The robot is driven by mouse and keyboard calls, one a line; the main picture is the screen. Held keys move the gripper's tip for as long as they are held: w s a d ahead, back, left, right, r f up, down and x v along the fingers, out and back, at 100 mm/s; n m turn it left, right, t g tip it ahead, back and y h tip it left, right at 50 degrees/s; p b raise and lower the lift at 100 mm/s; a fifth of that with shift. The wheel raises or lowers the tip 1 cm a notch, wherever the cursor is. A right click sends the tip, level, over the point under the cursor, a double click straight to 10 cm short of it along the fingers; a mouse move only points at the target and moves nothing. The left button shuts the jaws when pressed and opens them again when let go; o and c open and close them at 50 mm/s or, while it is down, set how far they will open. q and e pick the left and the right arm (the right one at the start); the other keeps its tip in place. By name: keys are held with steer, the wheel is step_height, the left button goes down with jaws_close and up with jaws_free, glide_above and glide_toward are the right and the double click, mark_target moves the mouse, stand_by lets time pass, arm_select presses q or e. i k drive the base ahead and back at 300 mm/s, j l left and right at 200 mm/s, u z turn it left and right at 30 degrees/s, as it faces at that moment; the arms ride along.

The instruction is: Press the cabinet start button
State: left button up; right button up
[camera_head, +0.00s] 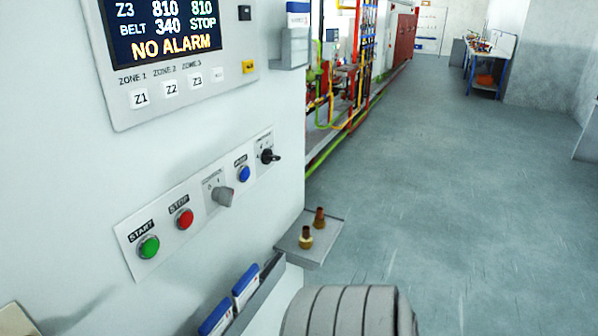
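The green start button (149,247), labelled START, is at the left end of a slanted button strip on the pale cabinet front (60,170). To its right along the strip are a red STOP button (184,219), a grey selector knob (222,196), a blue button (243,174) and a key switch (269,156). The display (165,30) above reads BELT 340, STOP and NO ALARM. Nothing covers the start button. Neither of my grippers is in view.
A small shelf (322,250) with two brass fittings juts from the cabinet's right edge. Blue-and-white items sit in a holder (262,290) below the strip. A grey ribbed rounded shape fills the bottom centre. Open floor (470,190) lies to the right.

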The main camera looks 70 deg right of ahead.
mark_target(151, 247)
steer(key=z, duration=1.85)
